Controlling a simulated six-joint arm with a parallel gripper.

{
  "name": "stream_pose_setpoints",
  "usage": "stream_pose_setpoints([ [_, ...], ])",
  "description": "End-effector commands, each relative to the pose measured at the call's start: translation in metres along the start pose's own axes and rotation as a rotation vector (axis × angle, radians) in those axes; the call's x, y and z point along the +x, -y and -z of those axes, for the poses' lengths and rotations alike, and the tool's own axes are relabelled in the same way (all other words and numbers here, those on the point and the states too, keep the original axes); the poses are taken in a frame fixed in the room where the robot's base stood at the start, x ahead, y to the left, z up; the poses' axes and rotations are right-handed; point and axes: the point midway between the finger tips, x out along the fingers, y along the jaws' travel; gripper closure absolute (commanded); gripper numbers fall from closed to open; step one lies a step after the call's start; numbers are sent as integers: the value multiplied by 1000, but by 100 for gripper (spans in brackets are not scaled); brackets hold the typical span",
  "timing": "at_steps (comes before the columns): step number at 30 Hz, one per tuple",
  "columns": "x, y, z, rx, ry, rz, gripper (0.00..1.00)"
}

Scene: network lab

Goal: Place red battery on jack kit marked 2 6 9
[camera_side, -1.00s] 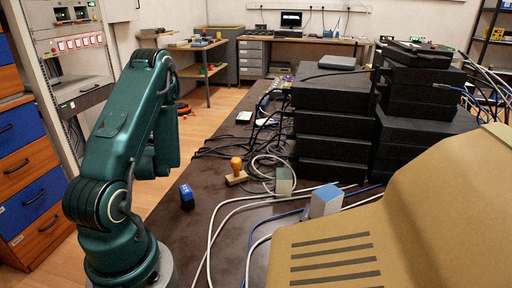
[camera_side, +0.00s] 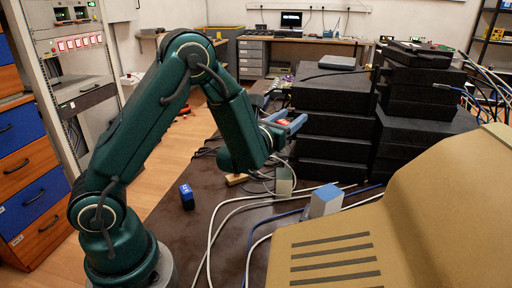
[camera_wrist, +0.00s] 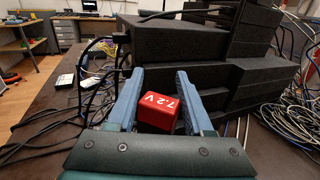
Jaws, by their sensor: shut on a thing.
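In the wrist view, a red battery (camera_wrist: 155,104) with white "7.2 V" lettering sits between the two blue fingers of my gripper (camera_wrist: 160,73). My gripper is shut on it. In the side view, my gripper (camera_side: 291,121) is raised above the dark table, in front of the stacked black boxes. I cannot make out a jack kit marked 2 6 9 in either view.
A blue block (camera_side: 187,196) stands on the table's left. A grey box with a blue top (camera_side: 325,200) stands among white and blue cables. The black boxes (camera_side: 332,124) stand behind my gripper. A tan casing (camera_side: 400,215) fills the right foreground. Loose cables cover much of the table.

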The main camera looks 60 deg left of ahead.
Motion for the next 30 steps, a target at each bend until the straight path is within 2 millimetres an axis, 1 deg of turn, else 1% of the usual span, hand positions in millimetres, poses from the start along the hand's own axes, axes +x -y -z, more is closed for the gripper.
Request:
stream_pose_setpoints([
  [1, -1, 7, 0, 0, 0, 16, 100],
  [5, -2, 12, 11, 4, -5, 29, 100],
  [10, -2, 12, 31, 4, -4, 30, 100],
  [17, -2, 12, 43, 1, -2, 28, 100],
  [24, -2, 11, 70, 3, -3, 28, 100],
  [27, -2, 11, 77, 1, -2, 28, 100],
  [30, -2, 11, 80, 0, 1, 28, 100],
])
